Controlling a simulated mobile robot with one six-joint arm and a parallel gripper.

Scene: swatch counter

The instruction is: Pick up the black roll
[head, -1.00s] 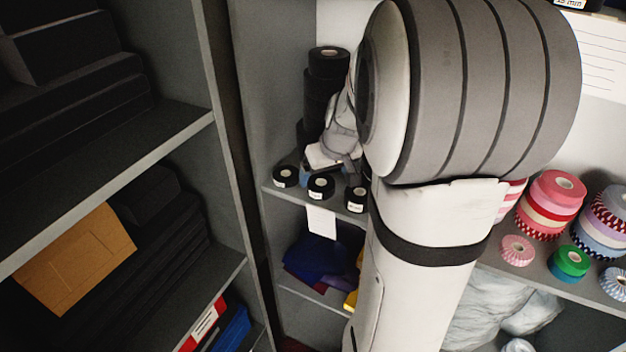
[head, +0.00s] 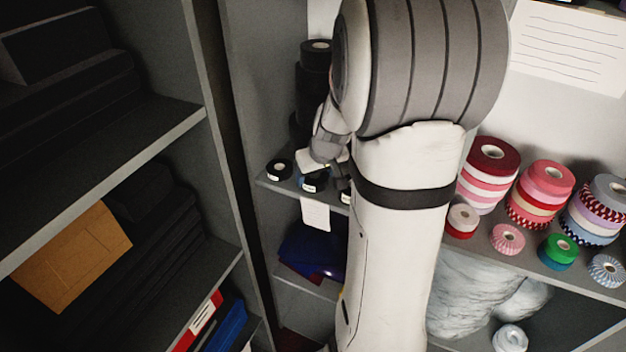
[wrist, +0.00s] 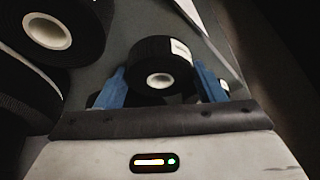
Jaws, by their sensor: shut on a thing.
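The black roll (wrist: 160,54) with a pale core and white label sits between the two blue fingers of my gripper (wrist: 160,76) in the wrist view. My gripper is shut on it. In the head view this seems to be the middle of the small black rolls (head: 316,187) at the shelf's front edge, partly covered by my gripper (head: 320,172). Whether it is clear of the shelf I cannot tell. Another small black roll (head: 279,169) stands to its left, and one (head: 345,197) to its right is mostly hidden by my arm.
A stack of larger black rolls (head: 314,70) stands behind on the same shelf; big black rolls (wrist: 65,35) are close at left in the wrist view. A white card (head: 315,214) hangs from the shelf edge. Stacks of coloured rolls (head: 540,190) stand at right.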

